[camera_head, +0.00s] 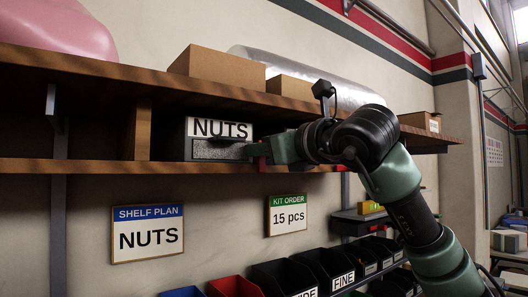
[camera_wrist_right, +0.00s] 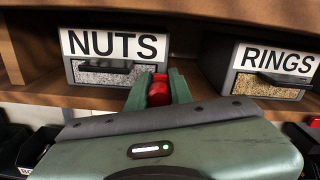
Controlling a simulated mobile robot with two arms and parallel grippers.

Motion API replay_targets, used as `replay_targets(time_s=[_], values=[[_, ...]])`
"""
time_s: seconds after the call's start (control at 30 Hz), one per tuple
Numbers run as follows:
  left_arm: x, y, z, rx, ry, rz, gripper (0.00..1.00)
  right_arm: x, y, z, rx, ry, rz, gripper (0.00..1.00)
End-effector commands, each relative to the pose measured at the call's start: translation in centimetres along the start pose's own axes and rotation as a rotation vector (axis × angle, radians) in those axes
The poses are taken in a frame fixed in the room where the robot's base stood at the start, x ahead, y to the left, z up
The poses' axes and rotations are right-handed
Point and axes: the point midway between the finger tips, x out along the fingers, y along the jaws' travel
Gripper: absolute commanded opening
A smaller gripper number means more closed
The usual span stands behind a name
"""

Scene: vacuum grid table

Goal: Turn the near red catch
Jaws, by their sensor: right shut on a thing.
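The red catch (camera_wrist_right: 158,90) is at the shelf's front edge, just right of the NUTS box (camera_wrist_right: 110,62). My right gripper (camera_wrist_right: 160,80) is shut on it, with one green finger on each side. In the head view the right gripper (camera_head: 270,150) reaches in from the right to the NUTS box (camera_head: 205,128), and only a small bit of the red catch (camera_head: 262,163) shows below the fingers. The rest of the catch is hidden by the fingers. My left gripper is in neither view.
A RINGS box (camera_wrist_right: 270,72) stands on the shelf right of the catch. Cardboard boxes (camera_head: 217,68) and a clear roll lie on the upper shelf (camera_head: 100,75). Dark bins (camera_head: 325,270) stand below. The wall carries NUTS (camera_head: 148,233) and 15 pcs (camera_head: 286,214) signs.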

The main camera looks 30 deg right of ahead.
Motion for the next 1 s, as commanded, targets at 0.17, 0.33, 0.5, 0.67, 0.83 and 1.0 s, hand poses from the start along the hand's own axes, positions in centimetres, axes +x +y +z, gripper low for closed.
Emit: replay_targets(time_s=[0.17, 0.33, 0.5, 0.67, 0.83, 1.0], values=[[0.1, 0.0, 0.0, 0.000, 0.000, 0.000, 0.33, 0.1, 0.1, -0.1, -0.030, 0.005, -0.001, 0.00], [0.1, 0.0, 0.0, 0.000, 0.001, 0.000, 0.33, 0.1, 0.1, -0.1, -0.030, 0.005, -0.001, 0.27], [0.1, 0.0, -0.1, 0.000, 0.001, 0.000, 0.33, 0.1, 0.1, -0.1, -0.028, 0.004, 0.000, 0.43], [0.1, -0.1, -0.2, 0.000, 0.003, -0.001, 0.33, 0.0, 0.1, 0.0, -0.027, 0.002, 0.000, 0.43], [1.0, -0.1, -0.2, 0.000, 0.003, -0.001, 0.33, -1.1, 0.2, -0.2, -0.027, -0.001, -0.001, 0.43], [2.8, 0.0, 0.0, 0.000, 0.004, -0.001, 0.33, -4.0, 0.2, -0.4, -0.028, -0.002, -0.001, 0.43]])
